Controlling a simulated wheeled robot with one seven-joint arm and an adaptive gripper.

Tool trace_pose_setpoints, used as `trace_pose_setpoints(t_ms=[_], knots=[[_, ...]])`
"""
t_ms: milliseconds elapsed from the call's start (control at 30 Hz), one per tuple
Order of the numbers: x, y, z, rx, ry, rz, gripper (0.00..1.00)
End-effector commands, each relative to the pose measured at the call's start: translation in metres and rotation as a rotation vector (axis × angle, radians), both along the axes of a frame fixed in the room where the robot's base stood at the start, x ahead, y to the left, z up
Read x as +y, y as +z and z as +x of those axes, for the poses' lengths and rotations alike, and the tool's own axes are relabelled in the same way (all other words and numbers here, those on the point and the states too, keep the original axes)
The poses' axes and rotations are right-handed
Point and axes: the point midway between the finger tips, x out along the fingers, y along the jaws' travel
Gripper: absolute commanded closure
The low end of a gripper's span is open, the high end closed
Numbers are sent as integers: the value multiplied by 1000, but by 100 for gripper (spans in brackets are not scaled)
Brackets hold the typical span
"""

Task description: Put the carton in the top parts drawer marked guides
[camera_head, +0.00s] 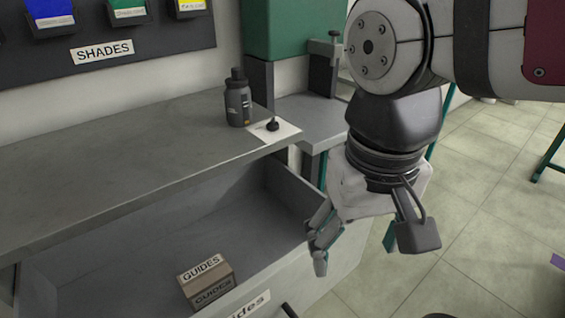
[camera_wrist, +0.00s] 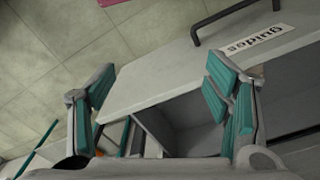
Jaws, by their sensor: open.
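The brown carton (camera_head: 206,284) with GUIDES labels lies inside the open drawer (camera_head: 140,262), on its floor near the front panel. The drawer's front carries a "guides" label, which also shows in the wrist view (camera_wrist: 256,40) beside a dark handle (camera_wrist: 236,18). My gripper (camera_head: 322,240) is to the right of the carton, above the drawer's right end and apart from the carton. In the wrist view my gripper (camera_wrist: 160,105) has its fingers spread wide with nothing between them.
A dark bottle (camera_head: 238,98) stands on the grey worktop (camera_head: 120,145) above the drawer. A small black knob-like piece (camera_head: 272,125) sits on a white card (camera_head: 287,131). A SHADES board (camera_head: 180,38) with coloured bins hangs behind. Tiled floor (camera_head: 470,220) is open at right.

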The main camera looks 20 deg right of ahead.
Motion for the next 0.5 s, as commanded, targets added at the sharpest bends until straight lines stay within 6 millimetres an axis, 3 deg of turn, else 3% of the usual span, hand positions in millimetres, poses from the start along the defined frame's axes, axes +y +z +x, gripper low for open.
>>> trace_pose_setpoints(t_ms=[100,200,500], knots=[[-5,-3,-25,-23,104,13,29],[-6,-5,-35,-31,164,17,29],[-6,-6,-40,-32,198,19,29]])
